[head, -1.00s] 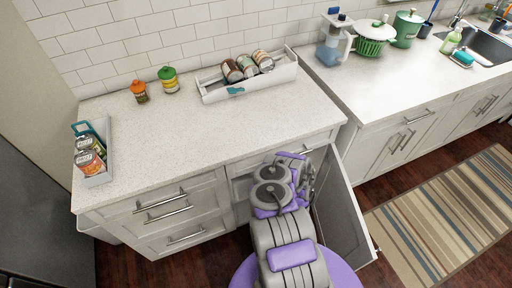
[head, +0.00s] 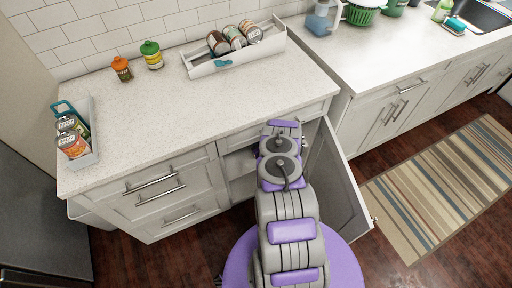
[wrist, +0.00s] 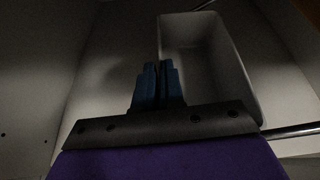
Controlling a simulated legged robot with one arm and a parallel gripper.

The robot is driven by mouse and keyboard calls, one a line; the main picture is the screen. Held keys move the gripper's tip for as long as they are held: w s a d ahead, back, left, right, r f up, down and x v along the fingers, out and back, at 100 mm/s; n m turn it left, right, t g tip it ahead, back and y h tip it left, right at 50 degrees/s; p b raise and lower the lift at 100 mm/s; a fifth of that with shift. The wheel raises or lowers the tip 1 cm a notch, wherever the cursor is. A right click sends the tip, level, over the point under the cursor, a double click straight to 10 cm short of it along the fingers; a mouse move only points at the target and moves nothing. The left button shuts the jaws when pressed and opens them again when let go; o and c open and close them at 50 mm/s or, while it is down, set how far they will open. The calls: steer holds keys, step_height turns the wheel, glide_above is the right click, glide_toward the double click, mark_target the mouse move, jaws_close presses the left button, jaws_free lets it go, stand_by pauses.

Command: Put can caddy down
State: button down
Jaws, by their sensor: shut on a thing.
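A pale, open-topped can caddy (wrist: 241,78) shows in the wrist view, in the dim inside of the cabinet. It looks empty from here. My gripper (wrist: 158,72), with dark blue fingers close together, is shut on it at its near left side; the exact contact is dark and partly hidden. In the head view my arm reaches into the open lower cabinet (head: 238,165), and the gripper and this caddy are hidden there. I cannot tell whether the caddy touches the cabinet floor.
The cabinet door (head: 338,190) stands open just right of my arm. Metal rods (wrist: 290,132) lie near the caddy. On the counter (head: 215,105) are a white tray of cans (head: 230,62), a smaller tray of cans (head: 88,158) and two jars (head: 152,60). A striped rug (head: 440,190) lies right.

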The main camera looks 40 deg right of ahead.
step_height(320, 180, down, 4)
steer(key=shift+r+b, duration=0.2)
steer(key=shift+b, duration=0.5)
steer(key=shift+w, duration=0.1)
steer(key=c, duration=1.2)
jaws_free()
steer(key=shift+c, duration=0.2)
steer(key=p+v, duration=0.3)
steer(key=v, duration=0.9)
